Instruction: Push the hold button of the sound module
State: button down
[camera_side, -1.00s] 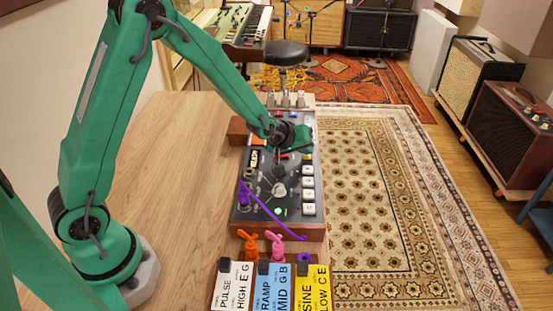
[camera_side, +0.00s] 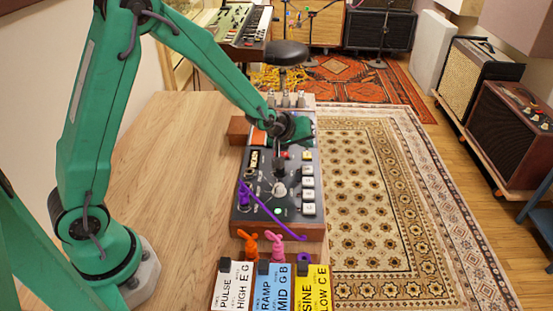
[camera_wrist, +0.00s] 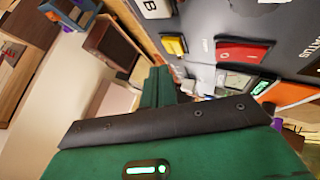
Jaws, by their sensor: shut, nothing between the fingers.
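The sound module (camera_side: 262,178) is a dark panel in a wooden case on the table, with knobs, a purple cable and white keys down its right side. My gripper (camera_side: 302,133) is shut and empty over the module's far part. In the wrist view, my green gripper (camera_wrist: 160,86) lies below a red button (camera_wrist: 243,51) and a yellow button (camera_wrist: 173,45), with a white key marked B (camera_wrist: 154,8) above. I cannot tell whether it touches the panel. No hold label is readable, so I cannot tell which button it is.
The wooden table (camera_side: 165,170) is clear to the left.

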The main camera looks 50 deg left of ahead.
aim_at(304, 157)
jog(key=shift+r, duration=2.35)
jog(key=s+a+r+m+g, duration=0.15)
jog(key=s+r+m, duration=0.25)
jog(key=s+r, duration=0.8)
jog(key=s+m+g, duration=0.2)
jog(key=s+m, duration=0.2)
jog(key=s, duration=1.5)
jog(key=shift+a, duration=0.4)
